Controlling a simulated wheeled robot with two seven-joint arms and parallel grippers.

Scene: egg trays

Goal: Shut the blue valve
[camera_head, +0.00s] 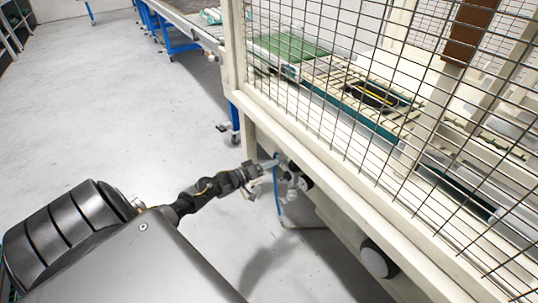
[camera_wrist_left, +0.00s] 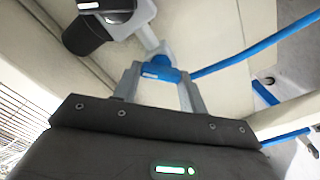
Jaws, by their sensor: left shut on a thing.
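The blue valve (camera_wrist_left: 160,70) shows in the left wrist view, between the fingertips of my left gripper (camera_wrist_left: 158,82). The gripper is shut on it. A grey metal fitting joins the valve to a black and grey part above it, and a blue hose (camera_wrist_left: 255,48) runs off to the right. In the head view my left gripper (camera_head: 270,165) reaches the fittings on the lower beam of the cage; the valve is small there and mostly hidden by the fingers. My right gripper is not in view.
A cream frame with wire mesh (camera_head: 330,90) fills the right side, with a conveyor (camera_head: 290,45) inside. A black and grey round knob (camera_head: 377,258) sits on the lower beam. The blue hose (camera_head: 278,198) hangs below the fittings. Open grey floor (camera_head: 130,100) lies to the left.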

